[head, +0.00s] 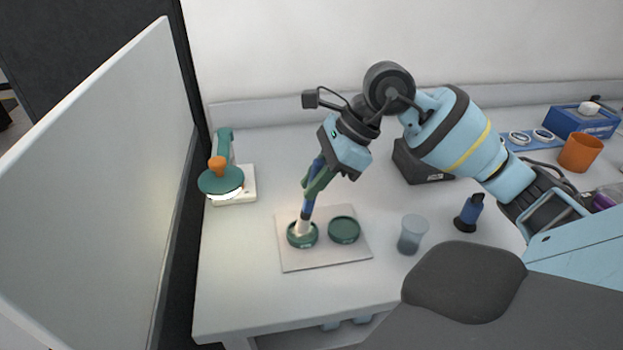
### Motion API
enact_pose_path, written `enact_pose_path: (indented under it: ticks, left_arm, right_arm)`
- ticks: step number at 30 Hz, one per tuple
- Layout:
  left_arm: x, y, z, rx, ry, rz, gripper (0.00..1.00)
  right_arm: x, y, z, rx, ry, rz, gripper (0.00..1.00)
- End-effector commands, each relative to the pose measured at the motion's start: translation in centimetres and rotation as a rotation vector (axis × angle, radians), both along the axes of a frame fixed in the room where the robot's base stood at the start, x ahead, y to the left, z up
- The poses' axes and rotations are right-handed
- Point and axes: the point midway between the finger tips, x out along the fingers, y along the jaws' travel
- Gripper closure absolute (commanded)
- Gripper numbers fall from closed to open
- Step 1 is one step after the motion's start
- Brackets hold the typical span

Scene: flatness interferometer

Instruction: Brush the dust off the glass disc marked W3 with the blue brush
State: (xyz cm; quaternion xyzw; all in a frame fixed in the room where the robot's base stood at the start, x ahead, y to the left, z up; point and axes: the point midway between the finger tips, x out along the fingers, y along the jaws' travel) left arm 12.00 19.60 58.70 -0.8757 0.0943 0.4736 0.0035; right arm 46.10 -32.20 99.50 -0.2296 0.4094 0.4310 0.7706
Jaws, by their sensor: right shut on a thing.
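My right gripper (316,180) is shut on the blue brush (307,210) and holds it pointing down, slightly tilted. The brush's pale bristles are at the left round green holder (302,243), over its inside; whether they touch cannot be told. The bristles partly hide what lies in this holder. A second round green holder (344,231) sits just to the right on the same pale square mat (325,258). Small marks on the holders' fronts are too small to read, so I cannot make out W3. My left gripper is not in view.
A green lamp-like device with an orange knob (217,163) stands at the left. A frosted beaker (412,235) and a dark blue object (470,212) stand right of the mat. A dark box (424,161), an orange cup (581,153) and a blue box (584,122) are farther right.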

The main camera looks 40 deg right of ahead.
Motion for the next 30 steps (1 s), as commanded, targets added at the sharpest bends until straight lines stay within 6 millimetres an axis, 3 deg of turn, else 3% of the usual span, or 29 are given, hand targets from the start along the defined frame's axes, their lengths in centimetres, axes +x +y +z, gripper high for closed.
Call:
enact_pose_path:
  ticks: [30]
  left_arm:
    - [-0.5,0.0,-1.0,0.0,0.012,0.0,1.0]
  right_arm:
    - [-1.4,-0.5,-0.1,0.0,0.004,0.001,1.0]
